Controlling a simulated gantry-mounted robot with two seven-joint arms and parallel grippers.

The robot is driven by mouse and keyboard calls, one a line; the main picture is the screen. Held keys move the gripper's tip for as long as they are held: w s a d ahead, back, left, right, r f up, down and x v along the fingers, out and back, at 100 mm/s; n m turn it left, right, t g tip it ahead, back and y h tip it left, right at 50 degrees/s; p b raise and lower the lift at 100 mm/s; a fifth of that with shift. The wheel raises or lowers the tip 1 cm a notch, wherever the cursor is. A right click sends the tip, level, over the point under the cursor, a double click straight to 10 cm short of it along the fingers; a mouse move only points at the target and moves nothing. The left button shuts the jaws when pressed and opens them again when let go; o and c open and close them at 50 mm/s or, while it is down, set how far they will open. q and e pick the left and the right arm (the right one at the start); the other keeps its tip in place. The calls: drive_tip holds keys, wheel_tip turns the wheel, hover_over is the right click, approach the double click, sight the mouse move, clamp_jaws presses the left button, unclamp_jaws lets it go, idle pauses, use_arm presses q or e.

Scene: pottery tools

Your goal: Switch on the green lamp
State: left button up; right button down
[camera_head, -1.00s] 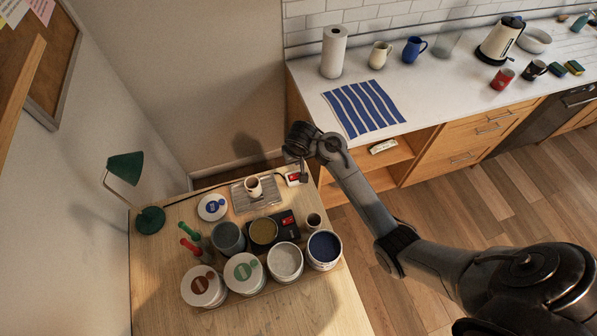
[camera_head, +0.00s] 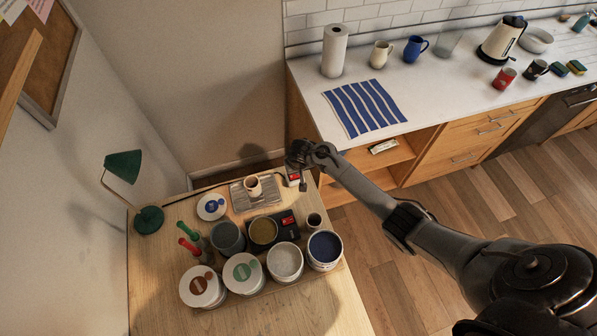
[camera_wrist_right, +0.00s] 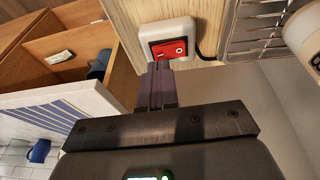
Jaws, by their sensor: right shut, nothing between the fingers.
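The green lamp (camera_head: 124,165) stands at the back left of the wooden table, its shade dark with no glow visible. A white switch box with a red rocker (camera_head: 293,179) sits at the table's back right edge. It also shows in the right wrist view (camera_wrist_right: 168,46), with the rocker's marks facing the camera. My right gripper (camera_head: 303,187) is shut and empty, right beside the switch. In the wrist view its fingertips (camera_wrist_right: 160,68) are at the box's lower left edge; I cannot tell whether they touch. My left gripper is not in view.
Several glaze tubs and a black scale (camera_head: 288,228) fill the table's middle. A dark cable runs from the switch box. A counter with a striped cloth (camera_head: 363,107) stands behind right.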

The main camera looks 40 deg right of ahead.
drive_tip(key=shift+f, duration=0.75)
drive_tip(key=shift+d, duration=0.1)
drive_tip(key=shift+f+y+p, duration=0.15)
drive_tip(key=shift+y+p, duration=0.15)
drive_tip(key=shift+w+a+r, duration=0.2)
drive_tip(key=shift+w+a, duration=0.05)
drive_tip(key=shift+a, duration=0.45)
